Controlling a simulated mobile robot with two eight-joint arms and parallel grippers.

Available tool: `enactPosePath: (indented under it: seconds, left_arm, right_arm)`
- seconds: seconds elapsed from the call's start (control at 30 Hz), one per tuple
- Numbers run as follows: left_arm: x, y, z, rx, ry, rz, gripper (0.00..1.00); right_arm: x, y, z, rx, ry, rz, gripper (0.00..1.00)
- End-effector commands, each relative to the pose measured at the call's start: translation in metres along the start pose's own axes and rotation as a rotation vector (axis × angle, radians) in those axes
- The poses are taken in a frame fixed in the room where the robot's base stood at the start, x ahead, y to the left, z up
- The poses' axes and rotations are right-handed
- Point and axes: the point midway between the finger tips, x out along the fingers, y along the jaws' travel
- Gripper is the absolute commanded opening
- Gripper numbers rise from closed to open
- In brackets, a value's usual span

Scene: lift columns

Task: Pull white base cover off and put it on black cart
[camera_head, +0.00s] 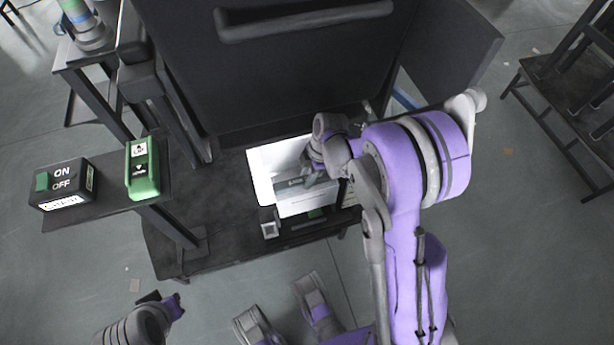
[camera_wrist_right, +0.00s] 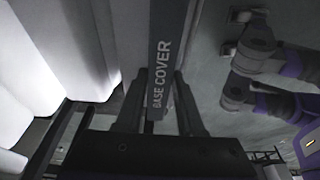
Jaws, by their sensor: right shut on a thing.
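The white base cover (camera_head: 308,203) stands on a dark platform (camera_head: 185,262) in the middle of the head view. A grey bar lettered BASE COVER (camera_wrist_right: 160,65) runs between the fingers in the right wrist view. My right gripper (camera_head: 309,178) is shut on this bar from above and partly hides it. White surfaces (camera_wrist_right: 65,45) fill the left of the wrist view. At the lower left of the head view, the end of my left arm (camera_head: 165,303) shows in part; its jaws are unclear. A black-framed cart or stand (camera_head: 575,100) is at the far right.
A shelf (camera_head: 105,205) at left holds an ON/OFF box (camera_head: 63,184) and a green switch box (camera_head: 142,168). A large dark panel (camera_head: 290,70) with a long handle rises behind the cover. Another dark stand (camera_head: 90,60) is at upper left. The grey floor at right is open.

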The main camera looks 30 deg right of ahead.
Motion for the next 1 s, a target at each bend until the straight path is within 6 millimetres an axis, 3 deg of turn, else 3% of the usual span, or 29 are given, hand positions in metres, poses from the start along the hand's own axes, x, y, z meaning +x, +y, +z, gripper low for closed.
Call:
enactPosePath:
  seconds: [1.0]
  left_arm:
    - [-0.039,0.0,-0.014,0.0,0.014,0.0,0.0]
  right_arm:
    - [-0.051,0.0,-0.014,0.0,0.0,0.0,0.0]
